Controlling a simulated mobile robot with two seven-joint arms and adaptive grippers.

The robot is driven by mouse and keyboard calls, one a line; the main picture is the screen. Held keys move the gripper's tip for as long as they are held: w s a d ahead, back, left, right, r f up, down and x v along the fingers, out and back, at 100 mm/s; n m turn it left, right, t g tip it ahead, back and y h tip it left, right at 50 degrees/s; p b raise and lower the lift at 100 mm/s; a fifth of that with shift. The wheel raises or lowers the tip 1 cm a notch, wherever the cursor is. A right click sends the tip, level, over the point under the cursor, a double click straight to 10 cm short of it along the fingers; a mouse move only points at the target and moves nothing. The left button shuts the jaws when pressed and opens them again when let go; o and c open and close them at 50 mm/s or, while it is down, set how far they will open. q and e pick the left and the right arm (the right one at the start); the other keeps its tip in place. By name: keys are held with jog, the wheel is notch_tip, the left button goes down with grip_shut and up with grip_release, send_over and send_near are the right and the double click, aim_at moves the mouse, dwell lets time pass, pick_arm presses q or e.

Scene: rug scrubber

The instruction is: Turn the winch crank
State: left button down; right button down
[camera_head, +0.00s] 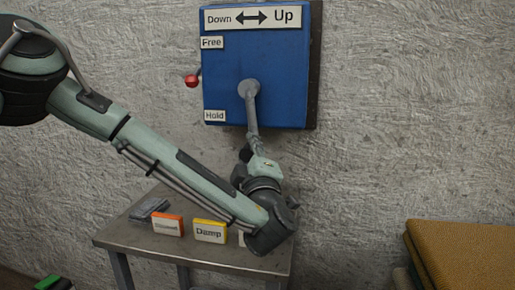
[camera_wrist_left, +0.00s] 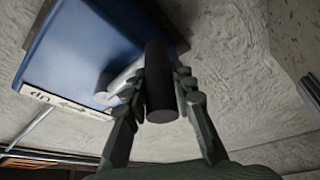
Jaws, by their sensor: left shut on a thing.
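The blue winch box (camera_head: 232,70) is mounted on the wall, with a "Down ↔ Up" label at its top and "Free" and "Hold" labels on its left side. Its grey crank (camera_head: 251,108) hangs downward from the hub. My left gripper (camera_head: 247,156) is at the crank's lower end, below the box. In the left wrist view, its two fingers (camera_wrist_left: 160,108) are on either side of the black cylindrical crank handle (camera_wrist_left: 160,75), shut on it. The box shows behind the handle in that view. My right gripper is not in view.
A red-knobbed lever (camera_head: 191,80) sticks out at the box's left side. Below, a grey table (camera_head: 130,236) holds an orange sign (camera_head: 168,224), a yellow "Damp" sign (camera_head: 210,231) and a dark grey item (camera_head: 149,207). Folded mustard rugs (camera_head: 465,252) lie at lower right.

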pick_arm(q)
jog(key=shift+a+f+m, duration=0.25)
jog(key=shift+f+m, duration=0.05)
jog(key=shift+f, duration=0.2)
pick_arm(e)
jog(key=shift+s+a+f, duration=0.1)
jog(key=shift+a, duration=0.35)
pick_arm(q)
jog(key=c, duration=1.3)
grip_release()
jog(key=shift+a+r, duration=0.1)
jog(key=shift+a, duration=0.05)
jog(key=shift+o, duration=0.2)
jog(key=shift+r, duration=0.1)
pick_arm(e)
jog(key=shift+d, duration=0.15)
pick_arm(q)
jog(key=shift+r, duration=0.1)
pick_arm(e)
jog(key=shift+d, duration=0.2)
pick_arm(q)
jog(key=s+d+f, duration=0.1)
jog(key=s+f, duration=0.1)
jog(key=s, duration=0.9)
jog(key=shift+s, duration=0.4)
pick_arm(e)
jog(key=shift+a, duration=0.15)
pick_arm(q)
jog(key=shift+d+f, duration=0.1)
